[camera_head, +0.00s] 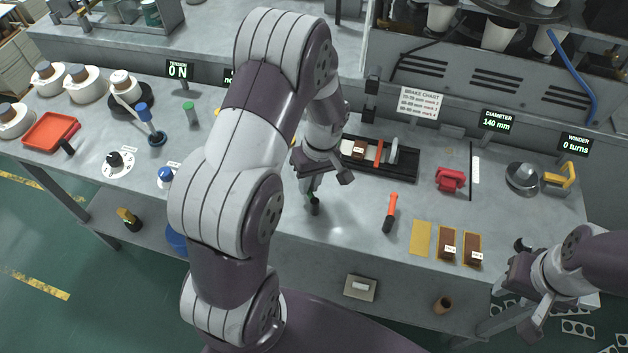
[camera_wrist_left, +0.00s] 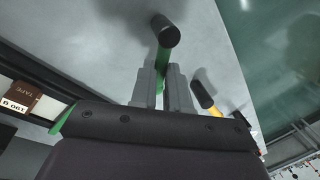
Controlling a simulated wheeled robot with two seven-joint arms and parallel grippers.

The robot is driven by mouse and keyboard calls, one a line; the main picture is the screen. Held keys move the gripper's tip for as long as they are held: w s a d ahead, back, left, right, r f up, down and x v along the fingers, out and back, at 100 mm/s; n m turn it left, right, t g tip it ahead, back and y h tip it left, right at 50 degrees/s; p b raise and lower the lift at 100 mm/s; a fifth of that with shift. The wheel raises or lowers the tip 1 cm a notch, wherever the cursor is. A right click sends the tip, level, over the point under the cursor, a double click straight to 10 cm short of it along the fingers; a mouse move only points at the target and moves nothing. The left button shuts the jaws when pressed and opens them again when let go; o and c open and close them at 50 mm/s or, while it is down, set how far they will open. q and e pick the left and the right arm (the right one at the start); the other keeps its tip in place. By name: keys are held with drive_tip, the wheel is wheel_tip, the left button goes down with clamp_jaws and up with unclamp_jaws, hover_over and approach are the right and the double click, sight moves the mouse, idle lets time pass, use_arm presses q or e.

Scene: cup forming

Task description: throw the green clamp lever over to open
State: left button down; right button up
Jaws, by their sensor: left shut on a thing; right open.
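The green clamp lever (camera_wrist_left: 163,62) ends in a black knob (camera_wrist_left: 166,30) in the left wrist view. My left gripper (camera_wrist_left: 165,88) is shut on its green stem, and the knob sticks out beyond the fingertips. In the head view my left gripper (camera_head: 312,188) is low over the front part of the bench, with the lever's black knob (camera_head: 315,207) just below it. My left arm hides the bench around the lever's base. My right gripper (camera_head: 516,303) is open and empty at the lower right, off the bench's front edge.
A black tray (camera_head: 408,173) lies behind the left gripper. A yellow-stemmed lever with a black knob (camera_wrist_left: 203,95) stands beside the green one. Brown blocks (camera_head: 447,244) sit on yellow sheets further right.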

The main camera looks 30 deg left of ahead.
use_arm(q)
drive_tip(key=n, duration=0.1)
drive_tip(key=s+n, duration=0.1)
drive_tip(key=n, duration=0.1)
drive_tip(key=a+n, duration=0.1)
drive_tip(key=shift+s+r+n+h+p, duration=0.1)
drive_tip(key=shift+s+n+h+p, duration=0.05)
drive_tip(key=shift+n+h+p, duration=0.2)
drive_tip(key=shift+s+n+h+p, duration=0.15)
drive_tip(key=shift+s+n+p, duration=0.1)
drive_tip(key=shift+n, duration=0.6)
drive_tip(key=shift+s+n+h+p, duration=0.15)
drive_tip(key=shift+s+n+p, duration=0.15)
drive_tip(key=shift+n, duration=0.55)
drive_tip(key=shift+s+n+h+p, duration=0.15)
drive_tip(key=shift+s+n+p, duration=0.1)
drive_tip(key=shift+n, duration=0.6)
drive_tip(key=c, duration=1.1)
unclamp_jaws()
drive_tip(key=shift+s, duration=0.15)
wheel_tip(320, 180, up, 12)
drive_tip(key=w, duration=0.2)
drive_tip(key=shift+w+a+r, duration=0.2)
drive_tip(key=shift+a+r, duration=0.05)
drive_tip(key=shift+a, duration=0.05)
